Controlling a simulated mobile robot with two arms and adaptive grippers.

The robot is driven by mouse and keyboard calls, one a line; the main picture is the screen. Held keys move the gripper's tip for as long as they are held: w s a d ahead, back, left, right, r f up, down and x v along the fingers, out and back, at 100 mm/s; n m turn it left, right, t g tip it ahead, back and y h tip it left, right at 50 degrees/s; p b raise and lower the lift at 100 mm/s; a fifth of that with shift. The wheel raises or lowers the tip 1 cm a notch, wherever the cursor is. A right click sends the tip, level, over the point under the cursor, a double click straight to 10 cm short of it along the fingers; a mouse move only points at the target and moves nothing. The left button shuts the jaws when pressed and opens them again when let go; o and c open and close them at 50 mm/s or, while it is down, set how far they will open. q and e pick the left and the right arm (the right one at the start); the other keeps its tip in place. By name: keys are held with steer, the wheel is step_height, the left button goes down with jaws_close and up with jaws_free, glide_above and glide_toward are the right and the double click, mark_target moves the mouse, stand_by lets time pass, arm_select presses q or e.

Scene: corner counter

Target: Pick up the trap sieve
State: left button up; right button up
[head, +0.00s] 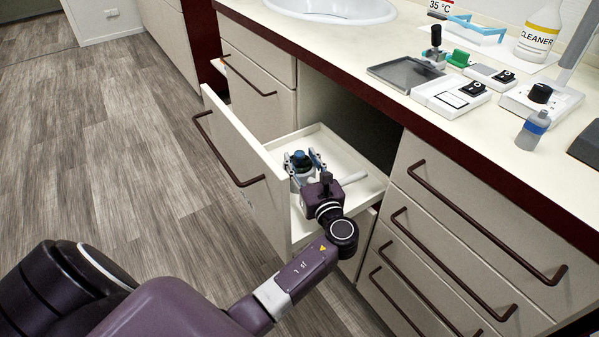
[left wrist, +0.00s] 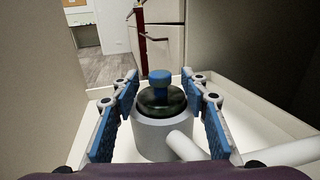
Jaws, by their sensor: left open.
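The trap sieve is a dark, rounded piece with a blue knob (left wrist: 160,78). It sits upright in the mouth of a grey cylindrical cup (left wrist: 150,138), which has a pale pipe (left wrist: 200,148) at its side. The cup stands inside the open drawer (head: 356,160), and the blue knob (head: 301,157) also shows in the head view. My left gripper (head: 303,162) reaches into the drawer from the front. Its blue-padded fingers (left wrist: 160,90) are open, one on each side of the sieve and apart from it. My right gripper is not in view.
The drawer front (head: 243,160) stands pulled out at the left of the arm. The counter (head: 385,52) overhangs behind the drawer and carries a grey tray (head: 405,73), small devices, a bottle (head: 532,131) and a cleaner bottle (head: 540,32). Closed drawers (head: 470,230) flank it on the right.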

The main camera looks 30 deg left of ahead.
arm_select(q)
jaws_close()
steer(key=shift+r, duration=0.2)
stand_by(0.4)
